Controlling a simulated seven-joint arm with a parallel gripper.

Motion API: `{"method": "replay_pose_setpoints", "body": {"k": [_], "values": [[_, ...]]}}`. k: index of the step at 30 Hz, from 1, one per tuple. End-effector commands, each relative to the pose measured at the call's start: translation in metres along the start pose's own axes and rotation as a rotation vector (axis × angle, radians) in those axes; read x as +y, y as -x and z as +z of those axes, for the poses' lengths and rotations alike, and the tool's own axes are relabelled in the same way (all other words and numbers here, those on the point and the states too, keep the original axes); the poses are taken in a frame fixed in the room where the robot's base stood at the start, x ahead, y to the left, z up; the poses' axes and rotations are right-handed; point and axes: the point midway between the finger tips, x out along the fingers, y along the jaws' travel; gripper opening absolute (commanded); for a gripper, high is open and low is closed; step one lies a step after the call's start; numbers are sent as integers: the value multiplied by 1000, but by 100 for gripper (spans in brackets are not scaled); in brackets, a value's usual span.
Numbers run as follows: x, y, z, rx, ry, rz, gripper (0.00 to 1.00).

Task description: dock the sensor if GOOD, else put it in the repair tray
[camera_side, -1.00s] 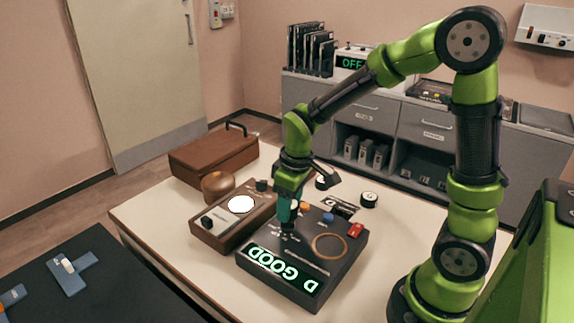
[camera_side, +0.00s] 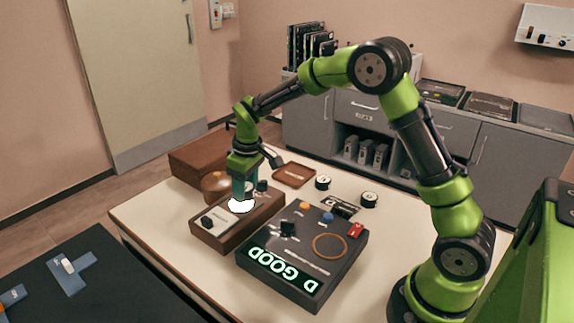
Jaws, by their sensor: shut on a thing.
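The black tester (camera_side: 330,262) on the white table shows "D GOOD" in green letters along its front edge. My gripper (camera_side: 240,196) is over the wooden box with a bright white disc (camera_side: 241,206), left of the tester. It is shut on a teal piece (camera_side: 238,187), which I take to be the sensor; its outline is hard to separate from the fingers. I cannot tell whether it touches the box. A small shallow brown tray (camera_side: 294,174) with a label lies behind the tester; it looks empty.
A round wooden knob-like object (camera_side: 215,184) and a large brown case (camera_side: 205,152) stand close behind and left of my gripper. A dark surface (camera_side: 100,285) with blue pieces is at lower left.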

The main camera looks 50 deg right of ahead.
Motion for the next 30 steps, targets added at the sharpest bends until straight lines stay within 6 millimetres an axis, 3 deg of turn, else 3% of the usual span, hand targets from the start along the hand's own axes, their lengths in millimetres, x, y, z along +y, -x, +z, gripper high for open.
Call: {"method": "replay_pose_setpoints", "body": {"k": [7, 13, 27, 28, 30], "values": [[5, -6, -23, 1, 1, 0, 14], [5, -33, -18, -1, 1, 0, 14], [5, -40, -17, 0, 0, 0, 14], [5, -40, -18, 0, 0, 0, 56], [5, -40, -18, 0, 0, 0, 67]]}}
